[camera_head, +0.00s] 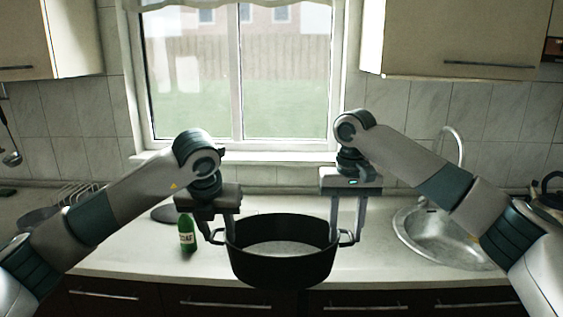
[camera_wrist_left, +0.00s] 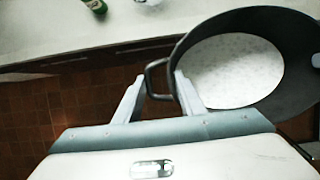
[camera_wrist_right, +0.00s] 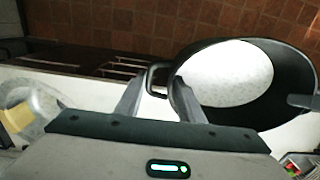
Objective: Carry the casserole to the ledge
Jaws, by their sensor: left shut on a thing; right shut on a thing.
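The casserole (camera_head: 283,269) is a wide black pot with a pale speckled inside and a loop handle on each side. It hangs level in the air at the counter's front edge. My left gripper (camera_head: 222,232) is shut on its left handle, which also shows in the left wrist view (camera_wrist_left: 153,80). My right gripper (camera_head: 347,235) is shut on its right handle, seen in the right wrist view (camera_wrist_right: 157,80). A pale window ledge (camera_head: 262,158) runs under the window behind the counter. The pot's underside is hidden.
A green bottle (camera_head: 187,240) stands on the counter (camera_head: 130,255) left of the casserole. A dark flat disc (camera_head: 163,214) lies behind it. A sink (camera_head: 445,245) with a tall tap (camera_head: 458,150) is at right. The counter's middle, behind the casserole, looks clear.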

